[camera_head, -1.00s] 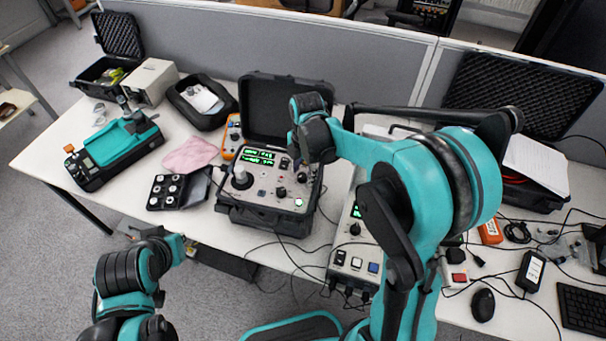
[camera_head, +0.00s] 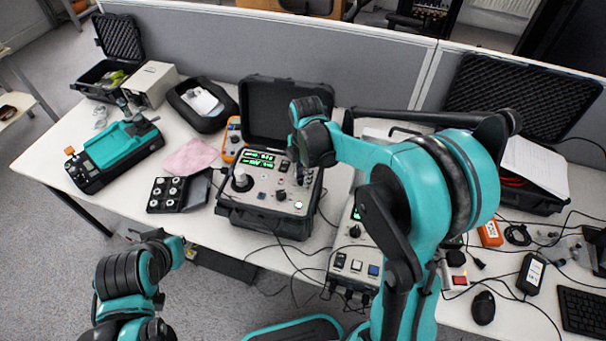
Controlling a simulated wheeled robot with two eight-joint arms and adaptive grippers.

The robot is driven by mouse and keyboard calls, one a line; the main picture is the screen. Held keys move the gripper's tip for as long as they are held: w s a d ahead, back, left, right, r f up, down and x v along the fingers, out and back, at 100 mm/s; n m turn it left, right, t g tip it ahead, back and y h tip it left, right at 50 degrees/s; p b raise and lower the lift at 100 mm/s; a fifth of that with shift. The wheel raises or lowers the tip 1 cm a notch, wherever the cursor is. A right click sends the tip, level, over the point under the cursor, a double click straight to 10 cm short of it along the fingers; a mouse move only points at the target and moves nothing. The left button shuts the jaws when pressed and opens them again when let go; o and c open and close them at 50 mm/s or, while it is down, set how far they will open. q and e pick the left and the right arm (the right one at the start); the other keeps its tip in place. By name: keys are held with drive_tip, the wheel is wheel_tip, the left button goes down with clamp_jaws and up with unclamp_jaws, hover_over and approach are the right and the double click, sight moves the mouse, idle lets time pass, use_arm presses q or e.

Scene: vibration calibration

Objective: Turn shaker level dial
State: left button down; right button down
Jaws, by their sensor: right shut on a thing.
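The calibration unit (camera_head: 262,222) is a dark open case with a light panel, green displays (camera_head: 258,160), a large upright knob on the left (camera_head: 241,179) and several small dark knobs. My right gripper (camera_head: 300,178) reaches down over the right part of the panel, below its wrist. It is small and dark in this view. It is shut on a small dial there, and the gripper and wrist hide most of that dial. The dial's marks cannot be read. My left arm (camera_head: 130,285) is folded at the lower left, and its gripper does not show.
A green lit button (camera_head: 298,205) is beside the gripper. The case's open lid (camera_head: 280,105) stands close behind my right wrist. A tray of round parts (camera_head: 168,193) and a pink cloth (camera_head: 190,156) lie to the left. A box with switches (camera_head: 350,264) is to the right. Cables hang at the front.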

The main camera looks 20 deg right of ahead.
drive_tip(key=m, duration=0.6)
drive_tip(key=shift+s+m+p, duration=0.1)
drive_tip(key=shift+m+p, duration=0.25)
drive_tip(key=shift+m, duration=0.05)
drive_tip(key=m, duration=0.6)
drive_tip(key=shift+a+h, duration=0.15)
drive_tip(key=shift+h, duration=0.15)
drive_tip(key=m, duration=0.6)
drive_tip(key=shift+m+p, duration=0.3)
drive_tip(key=shift+p, duration=0.1)
drive_tip(key=m, duration=0.6)
drive_tip(key=shift+a+g, duration=0.1)
drive_tip(key=shift+g, duration=0.3)
drive_tip(key=c, duration=1.3)
unclamp_jaws()
drive_tip(key=shift+o, duration=0.2)
